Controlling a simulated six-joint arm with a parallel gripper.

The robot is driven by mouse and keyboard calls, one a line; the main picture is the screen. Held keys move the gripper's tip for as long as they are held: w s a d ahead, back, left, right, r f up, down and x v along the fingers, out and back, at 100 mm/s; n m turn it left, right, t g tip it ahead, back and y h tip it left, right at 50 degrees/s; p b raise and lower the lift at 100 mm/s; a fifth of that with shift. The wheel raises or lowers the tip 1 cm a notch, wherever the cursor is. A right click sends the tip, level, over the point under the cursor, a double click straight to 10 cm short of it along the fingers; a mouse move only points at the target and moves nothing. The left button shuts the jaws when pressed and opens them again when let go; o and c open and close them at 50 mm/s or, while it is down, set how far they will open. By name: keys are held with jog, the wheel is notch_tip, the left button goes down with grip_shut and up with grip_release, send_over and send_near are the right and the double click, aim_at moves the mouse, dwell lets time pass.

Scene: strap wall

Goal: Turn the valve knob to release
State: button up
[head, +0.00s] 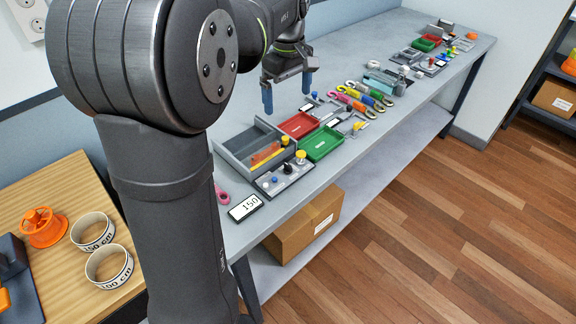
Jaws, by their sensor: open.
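My gripper (287,100) has two blue fingers, spread apart with nothing between them. It hangs above the back part of the grey bench, behind the red and green trays. A small grey panel (270,183) at the near end of the bench carries a black knob (288,168), a blue button and a yellow knob (300,156). Another panel with a red knob (431,62) stands farther along the bench. I cannot tell which knob is the valve knob. My gripper is apart from all of them.
A grey divided box (233,158), a red tray (299,126) and a green tray (321,144) stand near the front panel. Several coloured straps (360,97) lie mid-bench. A "150" card (245,207) lies at the near edge. My own arm hides the left part.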

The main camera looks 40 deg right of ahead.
jog(key=shift+r, duration=0.55)
jog(key=shift+c, duration=0.4)
